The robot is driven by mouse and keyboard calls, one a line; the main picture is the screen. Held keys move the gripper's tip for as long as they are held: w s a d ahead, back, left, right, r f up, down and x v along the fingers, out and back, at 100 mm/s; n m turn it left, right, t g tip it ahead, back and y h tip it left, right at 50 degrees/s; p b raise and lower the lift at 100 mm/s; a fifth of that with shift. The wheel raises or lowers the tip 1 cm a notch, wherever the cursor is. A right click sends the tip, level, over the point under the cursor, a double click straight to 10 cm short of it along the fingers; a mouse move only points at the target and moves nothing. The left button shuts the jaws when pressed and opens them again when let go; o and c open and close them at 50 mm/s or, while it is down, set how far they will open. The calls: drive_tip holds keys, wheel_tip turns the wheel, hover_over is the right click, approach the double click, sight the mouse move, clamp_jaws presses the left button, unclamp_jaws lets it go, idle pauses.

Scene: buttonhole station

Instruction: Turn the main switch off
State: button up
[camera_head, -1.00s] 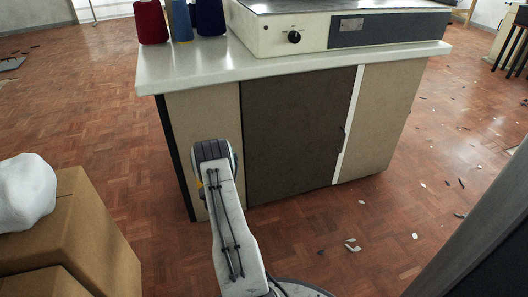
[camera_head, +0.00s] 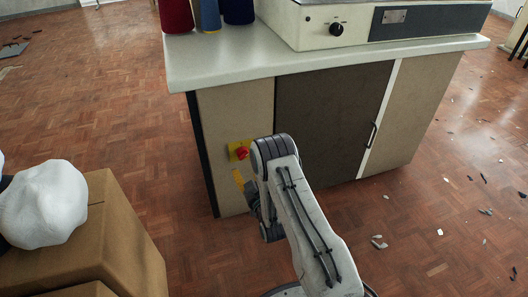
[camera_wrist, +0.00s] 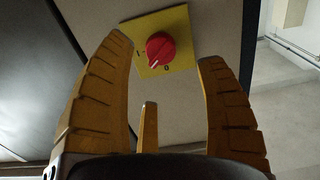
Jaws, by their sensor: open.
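The main switch is a red rotary knob (camera_wrist: 161,46) on a yellow plate (camera_wrist: 182,60), fixed to the beige cabinet panel. The plate carries an "I" mark at its left and a "0" mark below. The knob's white pointer line points down and slightly left, between the two marks. In the head view the switch (camera_head: 241,151) shows just left of my arm's wrist joint. My gripper (camera_wrist: 165,49) is open, with its amber fingers spread on either side of the switch in the wrist view and nothing between them. The remaining distance to the knob is hard to judge.
The cabinet (camera_head: 232,108) has a dark door (camera_head: 325,110) with a handle. Thread cones (camera_head: 207,14) and a cream machine (camera_head: 310,28) stand on its top. Cardboard boxes (camera_head: 125,225) with a white bundle (camera_head: 42,205) stand at the left. Small debris (camera_head: 378,242) lies on the floor at right.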

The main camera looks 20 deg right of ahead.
sight(244, 157)
drive_tip(key=shift+w+b, duration=1.35)
drive_tip(key=shift+w, duration=2.25)
drive_tip(key=shift+o, duration=0.2)
drive_tip(key=c, duration=1.3)
drive_tip(key=shift+o, duration=0.2)
drive_tip(key=shift+s+f+n, duration=0.1)
drive_tip(key=shift+n, duration=0.3)
drive_tip(key=n, duration=0.4)
drive_tip(key=shift+n, duration=0.3)
drive_tip(key=n, duration=0.4)
drive_tip(key=shift+d+n, duration=0.1)
drive_tip(key=shift+n, duration=0.3)
